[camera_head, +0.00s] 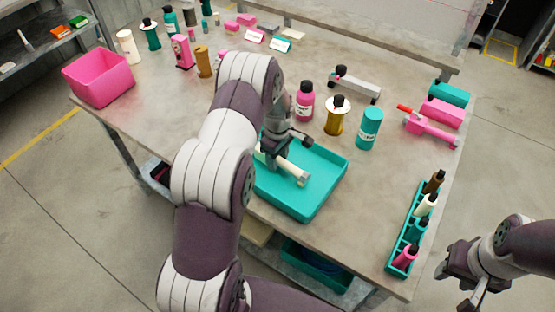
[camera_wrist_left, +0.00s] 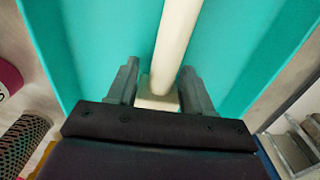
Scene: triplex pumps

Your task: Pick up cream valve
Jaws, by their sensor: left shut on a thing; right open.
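The cream valve (camera_head: 292,170) is a pale rod with a blocky end, over the teal tray (camera_head: 325,200) in the head view. In the left wrist view the valve's rod (camera_wrist_left: 174,45) runs away from me between the fingers. My left gripper (camera_head: 272,150) is shut on the valve's near end; its fingers (camera_wrist_left: 158,90) flank the block there. The arm hides part of the valve and tray in the head view. I cannot tell whether the valve touches the tray floor. My right gripper (camera_head: 458,285) is open and empty, off the table's right side.
A pink bottle (camera_head: 305,101), a gold bottle (camera_head: 336,116) and a teal cylinder (camera_head: 369,129) stand behind the tray. A teal rack (camera_head: 396,262) of small bottles is at the right edge. A pink bin (camera_head: 98,78) is at the far left.

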